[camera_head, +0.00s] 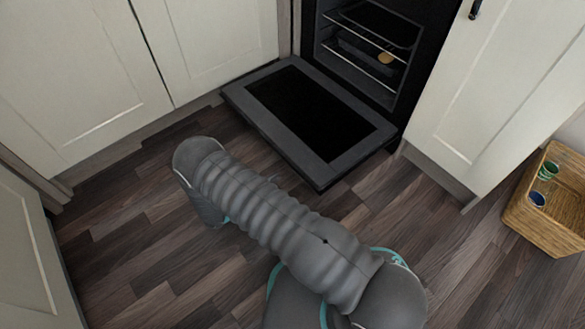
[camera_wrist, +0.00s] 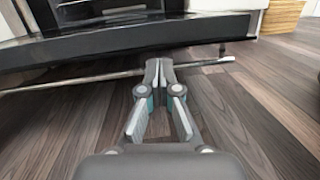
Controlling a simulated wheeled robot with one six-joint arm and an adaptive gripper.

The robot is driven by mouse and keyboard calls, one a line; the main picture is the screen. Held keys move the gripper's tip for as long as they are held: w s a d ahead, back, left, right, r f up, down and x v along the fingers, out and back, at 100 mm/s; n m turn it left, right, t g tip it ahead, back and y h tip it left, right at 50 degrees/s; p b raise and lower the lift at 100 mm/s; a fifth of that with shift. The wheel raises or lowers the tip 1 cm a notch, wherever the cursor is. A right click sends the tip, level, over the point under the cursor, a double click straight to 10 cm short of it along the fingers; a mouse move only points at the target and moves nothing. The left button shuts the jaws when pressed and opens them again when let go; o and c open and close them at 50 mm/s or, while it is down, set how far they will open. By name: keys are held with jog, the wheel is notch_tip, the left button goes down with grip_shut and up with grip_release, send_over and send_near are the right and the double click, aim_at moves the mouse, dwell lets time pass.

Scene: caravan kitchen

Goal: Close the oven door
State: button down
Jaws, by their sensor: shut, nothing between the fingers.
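The oven door (camera_head: 285,72) is open. It is folded down and lies about flat, low over the floor, in front of the oven (camera_head: 330,40). In the wrist view the door's dark front edge (camera_wrist: 100,42) crosses the upper part. A thin metal bar, seemingly the handle (camera_wrist: 105,76), runs below that edge. My gripper (camera_wrist: 159,64) is shut and empty, low over the floor, with its fingertips at or just under the door's front edge. I cannot tell if they touch the door or the bar. In the head view my arm hides the gripper.
Cream cupboards (camera_head: 75,75) stand left of the oven, and another cupboard (camera_head: 500,90) stands to its right. A wicker basket (camera_head: 545,210) with small cans sits on the floor at the right. The wooden floor (camera_head: 130,250) in front of the door is clear around my arm.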

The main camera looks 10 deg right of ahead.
jog(key=w+d+f+n+t, duration=0.1)
jog(key=w+d+n+t, duration=0.1)
jog(key=w+d, duration=0.2)
jog(key=d, duration=0.3)
jog(key=shift+f, duration=0.2)
dwell(0.4)
jog(key=shift+w, duration=0.1)
